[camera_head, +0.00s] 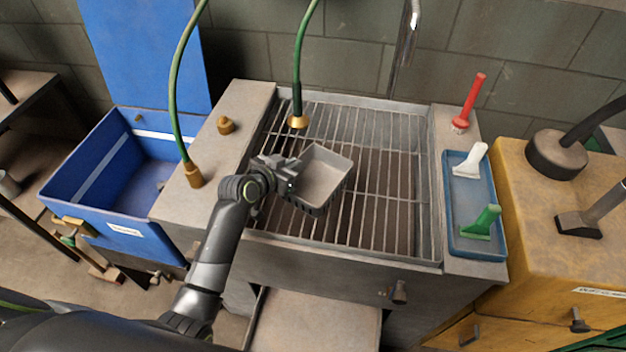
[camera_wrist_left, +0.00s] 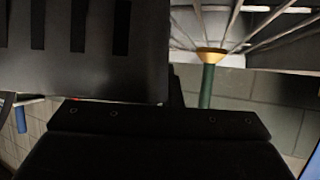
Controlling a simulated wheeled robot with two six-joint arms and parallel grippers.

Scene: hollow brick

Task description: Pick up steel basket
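The steel basket (camera_head: 325,172) is a small grey open box with slotted sides. It is over the left-middle part of the sink's wire grate and looks empty. It sits at an angle to the bars; whether it touches them I cannot tell. My left gripper (camera_head: 291,173) is at the basket's left wall and appears shut on it, though its fingertips are partly hidden. In the left wrist view the slotted basket wall (camera_wrist_left: 80,45) fills the upper left, right up against the gripper's dark body. My right gripper is not in view.
The sink grate (camera_head: 390,190) is clear right of the basket. A green hose with brass nozzle (camera_head: 298,121) hangs just behind it; another hose (camera_head: 180,100) stands left. A blue tray (camera_head: 460,240) holds white and green tools. A red-handled brush (camera_head: 470,100) stands behind it. A blue bin (camera_head: 85,205) is left.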

